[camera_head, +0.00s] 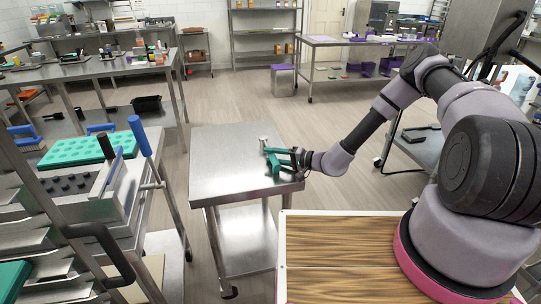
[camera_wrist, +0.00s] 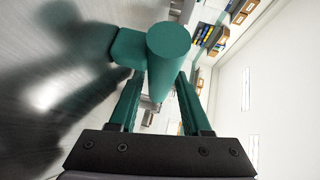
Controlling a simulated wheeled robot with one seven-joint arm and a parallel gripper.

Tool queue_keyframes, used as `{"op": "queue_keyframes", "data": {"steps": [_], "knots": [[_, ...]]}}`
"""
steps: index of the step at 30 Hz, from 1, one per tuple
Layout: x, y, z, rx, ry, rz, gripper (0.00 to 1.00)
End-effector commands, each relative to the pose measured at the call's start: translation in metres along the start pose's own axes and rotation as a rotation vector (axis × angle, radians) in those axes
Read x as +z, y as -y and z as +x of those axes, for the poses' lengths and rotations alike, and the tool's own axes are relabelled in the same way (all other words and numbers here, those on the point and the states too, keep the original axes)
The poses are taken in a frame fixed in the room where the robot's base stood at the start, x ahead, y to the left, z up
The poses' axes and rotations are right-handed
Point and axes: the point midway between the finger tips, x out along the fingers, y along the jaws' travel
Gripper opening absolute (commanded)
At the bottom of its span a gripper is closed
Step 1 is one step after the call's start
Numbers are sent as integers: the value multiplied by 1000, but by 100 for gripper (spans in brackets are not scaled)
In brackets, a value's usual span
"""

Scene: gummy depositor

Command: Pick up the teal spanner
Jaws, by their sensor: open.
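The teal spanner (camera_head: 273,165) is on the small steel table, near its right side. In the wrist view its thick round teal end (camera_wrist: 168,42) faces the camera, with a teal block joined at its left. My gripper (camera_head: 277,157) reaches in from the right, low over the table top, at the spanner. In the wrist view my gripper (camera_wrist: 158,95) has its dark green fingers apart, and the spanner's teal body lies in front of and between them. I cannot tell whether either finger touches it. The spanner's far end is hidden in the wrist view.
The small steel table (camera_head: 225,165) is otherwise mostly clear. A cart at the left carries a teal mould tray (camera_head: 75,151) and a blue-handled tool (camera_head: 139,136). A wood-grain top (camera_head: 350,260) is in front. Open floor lies behind the table.

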Motion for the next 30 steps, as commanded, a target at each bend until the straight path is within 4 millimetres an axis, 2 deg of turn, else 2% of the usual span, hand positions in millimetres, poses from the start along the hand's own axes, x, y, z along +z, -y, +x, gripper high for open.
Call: {"op": "queue_keyframes", "data": {"steps": [6,8,9,10,30], "knots": [[0,0,2,1,-1,0,48],[0,0,2,1,-1,0,25],[0,0,2,1,-1,0,10],[0,0,2,1,-1,0,0],[0,0,2,1,-1,0,0]]}}
